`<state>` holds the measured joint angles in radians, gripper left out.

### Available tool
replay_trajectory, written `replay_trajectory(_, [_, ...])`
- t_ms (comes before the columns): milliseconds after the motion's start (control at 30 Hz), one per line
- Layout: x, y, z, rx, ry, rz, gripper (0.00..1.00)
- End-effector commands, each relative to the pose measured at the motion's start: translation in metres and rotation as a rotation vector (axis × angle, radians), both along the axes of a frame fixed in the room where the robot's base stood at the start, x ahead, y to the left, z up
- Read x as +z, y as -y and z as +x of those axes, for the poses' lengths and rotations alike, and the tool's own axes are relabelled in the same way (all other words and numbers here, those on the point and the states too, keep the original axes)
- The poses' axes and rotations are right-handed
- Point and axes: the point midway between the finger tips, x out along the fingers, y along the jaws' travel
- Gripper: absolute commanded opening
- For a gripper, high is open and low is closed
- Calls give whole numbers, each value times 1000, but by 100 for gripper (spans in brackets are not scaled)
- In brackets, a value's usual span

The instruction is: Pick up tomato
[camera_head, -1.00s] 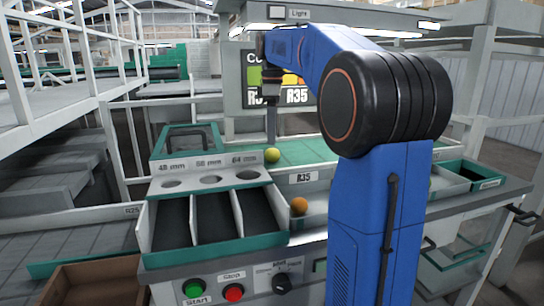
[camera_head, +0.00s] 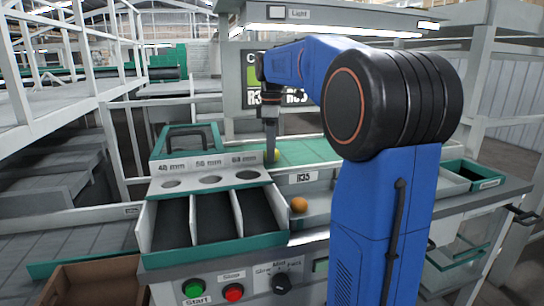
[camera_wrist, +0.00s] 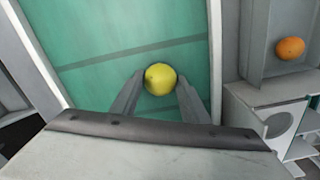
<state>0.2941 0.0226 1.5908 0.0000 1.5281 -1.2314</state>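A yellow-green tomato (camera_wrist: 160,79) lies on the green belt (camera_wrist: 95,50) in the wrist view. In the head view the tomato (camera_head: 276,155) is mostly hidden behind my gripper (camera_head: 270,158). In the wrist view my gripper (camera_wrist: 160,92) is open, with one finger on each side of the tomato's near part. I cannot tell whether either finger touches it. An orange tomato (camera_head: 298,205) sits in a grey tray to the right of the sizing bins, and it also shows in the wrist view (camera_wrist: 290,48).
The sizing board (camera_head: 210,180) with round holes marked 48, 56 and 64 mm stands in front of the belt, above three dark bins. A grey wall runs beside the belt. A brown box (camera_head: 95,283) is at the lower left.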

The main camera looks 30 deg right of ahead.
Motion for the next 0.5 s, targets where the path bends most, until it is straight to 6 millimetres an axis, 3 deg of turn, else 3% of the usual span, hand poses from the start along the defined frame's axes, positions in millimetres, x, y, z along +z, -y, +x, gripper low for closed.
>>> replay_trajectory(367, [1, 0, 0, 0, 0, 0, 28])
replay_trajectory(500, [12, 0, 1, 0, 1, 0, 28])
